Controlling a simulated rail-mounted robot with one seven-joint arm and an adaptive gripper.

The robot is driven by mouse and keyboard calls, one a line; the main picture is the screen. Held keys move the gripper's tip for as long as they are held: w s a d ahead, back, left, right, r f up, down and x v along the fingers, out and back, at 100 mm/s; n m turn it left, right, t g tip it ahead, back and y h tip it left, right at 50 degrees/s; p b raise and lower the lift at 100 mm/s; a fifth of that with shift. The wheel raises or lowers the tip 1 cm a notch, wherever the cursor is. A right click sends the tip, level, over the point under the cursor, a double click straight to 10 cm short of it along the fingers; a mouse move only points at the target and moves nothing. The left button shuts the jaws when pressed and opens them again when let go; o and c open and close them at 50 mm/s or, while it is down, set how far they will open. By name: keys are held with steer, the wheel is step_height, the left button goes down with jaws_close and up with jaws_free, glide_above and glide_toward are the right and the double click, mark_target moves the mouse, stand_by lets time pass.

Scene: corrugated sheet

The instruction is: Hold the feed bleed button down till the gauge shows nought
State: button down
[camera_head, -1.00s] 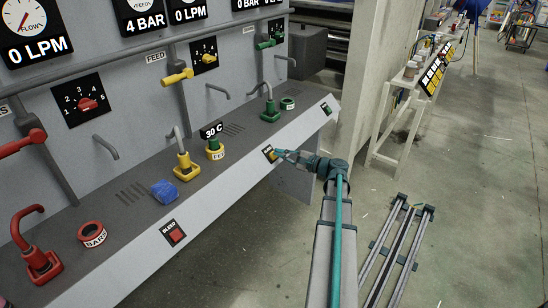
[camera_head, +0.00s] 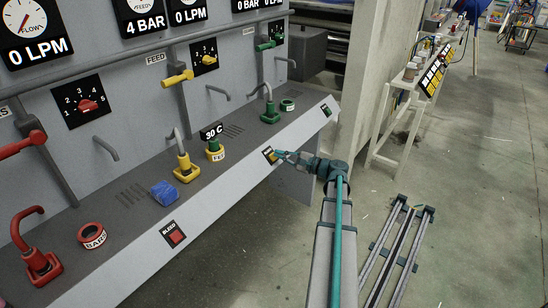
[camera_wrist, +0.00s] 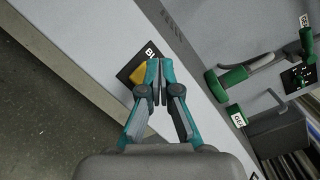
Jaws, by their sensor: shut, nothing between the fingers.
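The feed bleed button is a yellow button (camera_head: 268,154) on a black plate on the sloping front of the console. It also shows in the wrist view (camera_wrist: 139,73), partly covered by my fingers. My gripper (camera_head: 278,154) is shut and empty, with its fingertips (camera_wrist: 159,64) right at the button's edge in both views. I cannot tell whether they touch it or whether it is pressed in. The feed gauge (camera_head: 144,26) at the top of the panel reads 4 BAR; its dial is cut off by the picture's edge.
A red bleed button (camera_head: 174,235) is further left on the same front, and a green one (camera_head: 326,110) further right. Yellow (camera_head: 186,170) and green (camera_head: 270,114) valves stand on the ledge above.

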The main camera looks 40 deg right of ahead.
stand_by(0.3)
steer(key=shift+w+a+f, duration=0.1)
steer(key=shift+w+f, duration=0.2)
steer(key=shift+w+f+b, duration=0.25)
steer(key=shift+f+b, duration=0.05)
steer(key=shift+b, duration=0.1)
stand_by(1.7)
stand_by(0.5)
steer(key=shift+s+r, duration=0.55)
steer(key=shift+r, duration=0.05)
steer(key=shift+p, duration=0.3)
steer(key=s+r+p, duration=0.1)
steer(key=s+d+r, duration=0.1)
steer(key=s+r, duration=0.1)
steer(key=shift+s+d+r+p, duration=0.1)
steer(key=shift+s+r+p, duration=0.15)
steer(key=shift+p, duration=0.15)
stand_by(0.4)
